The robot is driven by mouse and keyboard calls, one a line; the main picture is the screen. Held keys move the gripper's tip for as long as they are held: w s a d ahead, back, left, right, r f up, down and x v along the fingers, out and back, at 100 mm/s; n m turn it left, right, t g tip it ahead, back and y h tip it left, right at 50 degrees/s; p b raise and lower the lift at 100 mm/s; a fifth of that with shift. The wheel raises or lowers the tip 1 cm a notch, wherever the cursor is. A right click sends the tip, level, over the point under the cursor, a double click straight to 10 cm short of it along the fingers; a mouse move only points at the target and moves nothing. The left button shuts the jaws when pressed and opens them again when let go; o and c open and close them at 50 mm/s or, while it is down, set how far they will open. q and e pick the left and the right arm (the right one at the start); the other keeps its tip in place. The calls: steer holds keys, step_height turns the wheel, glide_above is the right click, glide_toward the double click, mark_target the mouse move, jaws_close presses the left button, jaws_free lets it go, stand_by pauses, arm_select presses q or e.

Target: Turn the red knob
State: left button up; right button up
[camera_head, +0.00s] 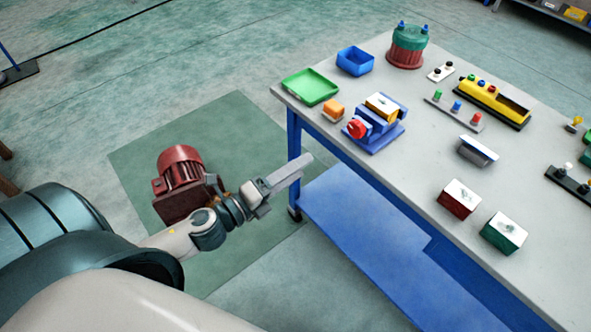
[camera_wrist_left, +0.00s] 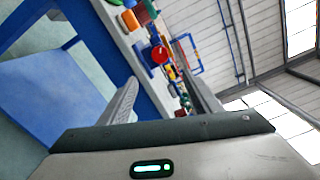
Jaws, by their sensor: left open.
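The red knob (camera_head: 357,129) is on the near-left end of a blue device (camera_head: 378,137) with a yellow part, standing near the table's left edge. My left gripper (camera_head: 300,166) is off the table edge, left of and nearer than the knob, with clear space between them. In the left wrist view the red knob (camera_wrist_left: 160,55) shows between the two spread fingers of my left gripper (camera_wrist_left: 156,62), beyond their tips. The gripper is open and empty. My right gripper is not in view.
The grey table (camera_head: 415,190) has a blue frame and lower shelf (camera_head: 370,235). A green tray (camera_head: 310,87), an orange block (camera_head: 333,111) and a blue bin (camera_head: 355,61) stand near the knob. A red motor (camera_head: 180,180) is on the floor side. Red and green boxes sit at the near edge.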

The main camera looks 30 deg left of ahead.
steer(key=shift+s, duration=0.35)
arm_select(q)
steer(key=n+p, duration=0.2)
steer(key=n, duration=0.5)
steer(key=n+p, duration=0.2)
steer(key=n, duration=0.6)
steer(key=n+p, duration=0.3)
steer(key=n, duration=0.4)
steer(key=shift+w+a+r+n, duration=0.1)
steer(key=shift+w+r+n, duration=0.1)
steer(key=shift+w+n, duration=0.1)
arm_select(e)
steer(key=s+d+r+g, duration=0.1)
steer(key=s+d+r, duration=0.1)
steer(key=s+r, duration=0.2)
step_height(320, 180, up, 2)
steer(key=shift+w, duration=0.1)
arm_select(q)
steer(key=shift+w, duration=0.1)
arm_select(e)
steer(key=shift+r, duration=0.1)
